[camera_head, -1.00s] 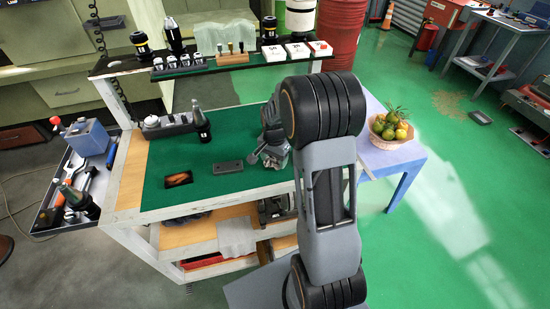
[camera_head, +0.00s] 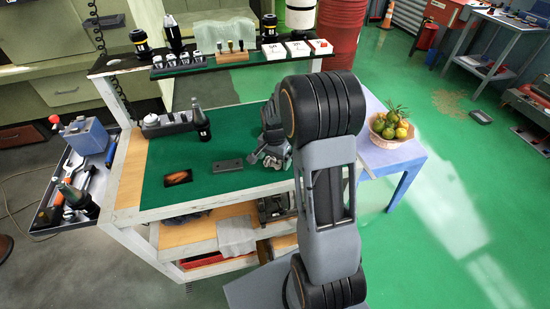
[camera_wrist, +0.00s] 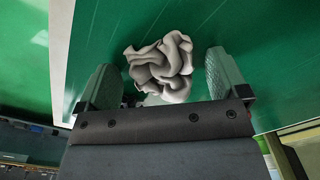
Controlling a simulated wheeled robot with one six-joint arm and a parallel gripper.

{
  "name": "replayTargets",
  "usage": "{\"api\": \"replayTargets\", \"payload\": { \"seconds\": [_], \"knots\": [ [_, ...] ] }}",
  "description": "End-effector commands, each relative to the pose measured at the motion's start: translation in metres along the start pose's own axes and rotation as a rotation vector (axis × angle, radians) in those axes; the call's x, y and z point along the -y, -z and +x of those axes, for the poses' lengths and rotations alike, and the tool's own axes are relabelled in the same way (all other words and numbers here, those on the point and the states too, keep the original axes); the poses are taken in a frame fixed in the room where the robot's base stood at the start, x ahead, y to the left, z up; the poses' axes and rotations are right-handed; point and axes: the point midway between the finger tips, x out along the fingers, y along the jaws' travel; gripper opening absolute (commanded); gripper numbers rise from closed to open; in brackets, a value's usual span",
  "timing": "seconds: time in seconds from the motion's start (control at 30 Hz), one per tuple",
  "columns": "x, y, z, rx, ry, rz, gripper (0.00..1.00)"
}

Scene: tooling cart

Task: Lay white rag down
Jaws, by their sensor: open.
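A crumpled, pale grey-white rag (camera_wrist: 162,68) lies in a loose heap on the green mat of the cart, seen in the wrist view. My gripper (camera_wrist: 160,82) is open, with one finger on each side of the rag and a gap visible to both. In the head view my gripper (camera_head: 272,157) is low over the right part of the green mat (camera_head: 225,190). There the rag is mostly hidden by my gripper and arm.
A dark bottle (camera_head: 200,120) and a grey holder (camera_head: 170,124) stand at the mat's back left. A fruit basket (camera_head: 390,128) stands on the blue table at right.

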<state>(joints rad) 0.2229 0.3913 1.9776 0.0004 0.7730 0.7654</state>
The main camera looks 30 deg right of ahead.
Motion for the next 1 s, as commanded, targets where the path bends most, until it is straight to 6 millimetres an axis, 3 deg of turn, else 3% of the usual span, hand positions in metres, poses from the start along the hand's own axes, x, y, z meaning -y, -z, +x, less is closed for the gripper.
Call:
{"api": "replayTargets", "payload": {
  "seconds": [0.3,0.7,1.0],
  "knots": [
    [0.0,0.0,-0.011,-0.001,0.001,0.0,0.92],
    [0.0,0.0,-0.089,-0.004,0.004,0.0,0.92],
    [0.0,0.0,-0.129,-0.002,0.001,0.0,0.92]
  ]
}}
